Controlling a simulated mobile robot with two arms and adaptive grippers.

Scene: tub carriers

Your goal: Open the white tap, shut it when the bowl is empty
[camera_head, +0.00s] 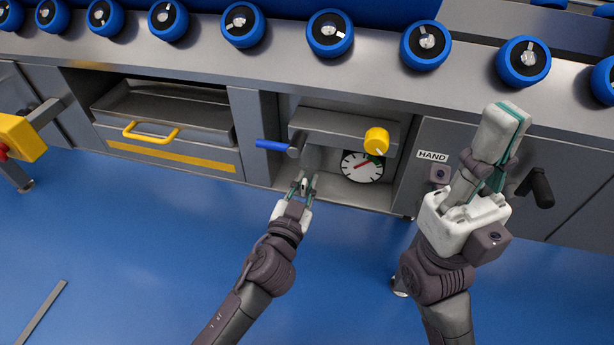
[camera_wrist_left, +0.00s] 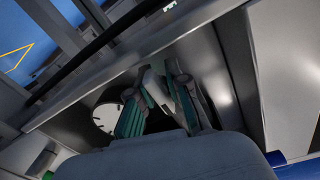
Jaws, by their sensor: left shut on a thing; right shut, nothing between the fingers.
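My left gripper (camera_head: 304,184) reaches into the open recess under the counter, below the blue lever. It is shut on a small white piece, probably the white tap's handle (camera_wrist_left: 155,86), which shows between its fingers in the left wrist view. The fingers hide most of it, and I cannot tell how far it is turned. My right gripper (camera_head: 499,150) is shut and empty, raised in front of the cabinet at the right. I cannot make out a bowl or its contents.
The blue lever (camera_head: 270,145) and yellow knob (camera_head: 376,141) stick out near the left gripper. A round dial (camera_head: 362,166) sits in the recess. A black handle (camera_head: 540,186) is right of my right gripper. A drawer with a yellow handle (camera_head: 151,132) is at left.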

